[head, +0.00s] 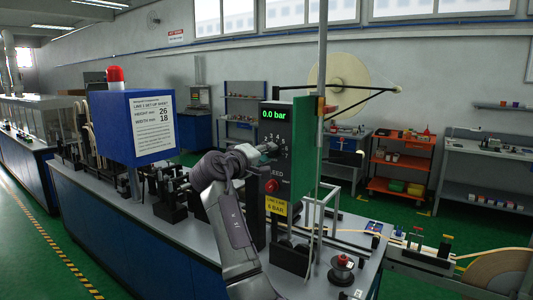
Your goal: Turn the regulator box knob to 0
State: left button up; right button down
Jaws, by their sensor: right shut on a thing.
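The regulator box (283,113) is a dark upright panel with a green edge, in the middle of the head view. Its display (274,114) reads 0.0 bar in green. Below it is a dial with white numbers, of which several show. My right gripper (268,149) reaches up to this dial and is shut on the knob, which is mostly hidden behind the fingers. A red button (271,186) and a yellow label (276,206) reading 5 BAR sit lower on the panel. My left gripper is not in view.
A blue box (129,127) with a set-up sheet and red beacon (115,76) stands left of my arm. The panel stands on a long grey-topped bench (155,229) with machine parts. A metal post (321,90) rises beside the panel. Green floor is free at the left.

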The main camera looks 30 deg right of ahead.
jog(key=c, duration=0.8)
grip_release()
jog(key=shift+c, duration=0.2)
jog(key=v, duration=1.2)
jog(key=shift+f, duration=0.15)
